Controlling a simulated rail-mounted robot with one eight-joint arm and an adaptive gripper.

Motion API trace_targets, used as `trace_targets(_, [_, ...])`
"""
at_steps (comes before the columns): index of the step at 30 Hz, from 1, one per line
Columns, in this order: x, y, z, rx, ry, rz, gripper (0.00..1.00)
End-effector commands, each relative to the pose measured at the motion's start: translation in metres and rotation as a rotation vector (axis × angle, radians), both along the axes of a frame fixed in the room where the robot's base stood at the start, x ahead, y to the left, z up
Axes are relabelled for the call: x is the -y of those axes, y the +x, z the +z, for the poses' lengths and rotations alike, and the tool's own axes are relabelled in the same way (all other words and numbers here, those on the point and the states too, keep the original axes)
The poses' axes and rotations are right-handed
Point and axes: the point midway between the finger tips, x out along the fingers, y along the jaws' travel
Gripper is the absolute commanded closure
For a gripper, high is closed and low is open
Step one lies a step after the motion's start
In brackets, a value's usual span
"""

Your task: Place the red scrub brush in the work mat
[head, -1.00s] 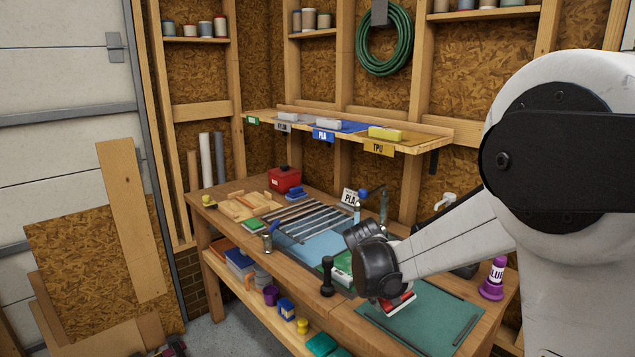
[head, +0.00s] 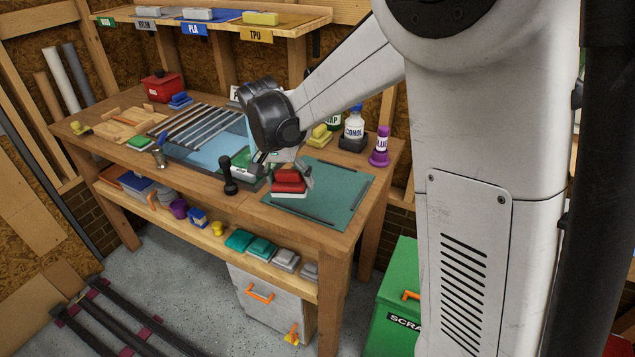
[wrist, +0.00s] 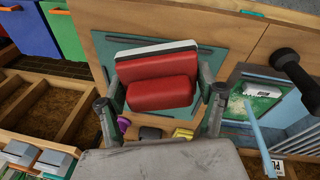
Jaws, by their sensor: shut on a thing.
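The red scrub brush (head: 289,182) has a red body with a pale strip along its underside. My gripper (head: 285,168) is shut on it, with one finger on each side. In the wrist view the brush (wrist: 162,95) lies between the two fingers of my gripper (wrist: 161,96). The work mat (head: 345,187) is a dark green sheet with dark strips at its edges, on the right part of the bench. The brush is over the mat's left part in the head view. I cannot tell whether its underside touches the mat.
A black-handled tool (head: 228,178) stands left of the mat. A yellow block (head: 319,136), a white bottle (head: 354,126) and a purple bottle (head: 380,146) stand behind it. The mat's right part is clear. A shelf (head: 200,222) with several items runs below.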

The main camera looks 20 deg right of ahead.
Motion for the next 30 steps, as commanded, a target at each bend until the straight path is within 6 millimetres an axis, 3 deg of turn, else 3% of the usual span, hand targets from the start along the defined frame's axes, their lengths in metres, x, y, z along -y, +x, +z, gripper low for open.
trace_targets(6, [-0.010,0.007,0.018,0.079,0.102,-0.201,0.52])
trace_targets(11, [-0.006,0.013,0.017,0.100,0.122,-0.250,0.52])
trace_targets(24, [0.069,0.048,-0.032,0.101,0.122,-0.253,0.52])
trace_targets(30, [0.090,0.058,-0.046,0.100,0.122,-0.250,0.52])
